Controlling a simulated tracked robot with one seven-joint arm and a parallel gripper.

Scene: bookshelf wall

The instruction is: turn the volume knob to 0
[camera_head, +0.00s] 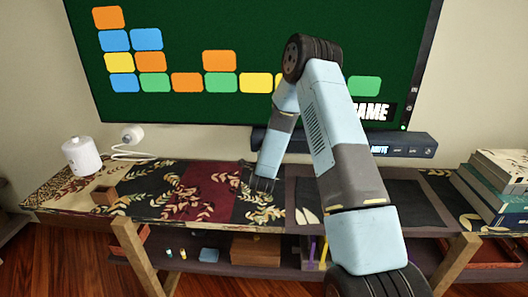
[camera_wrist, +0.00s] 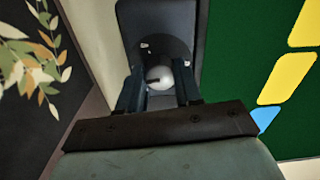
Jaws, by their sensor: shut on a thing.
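The volume knob (camera_wrist: 158,77) is a pale round knob with a dark mark, on the face of a dark speaker bar (camera_wrist: 186,18) in the wrist view. My gripper (camera_wrist: 159,88) is shut on the knob, with one dark finger on each side. In the head view, the speaker bar (camera_head: 405,150) runs below the television and shows small bright text that seems to read MUTE. My gripper (camera_head: 260,184) is at the end of my folded arm, left of centre. The knob is not visible in the head view. Its exact setting cannot be read.
The television (camera_head: 180,50) shows coloured blocks behind my arm. A patterned runner (camera_head: 190,190) covers the shelf top. A white lidded container (camera_head: 82,157), a white camera-like thing (camera_head: 132,135) and a small wooden block (camera_head: 104,195) stand left. Books (camera_head: 495,190) are stacked right.

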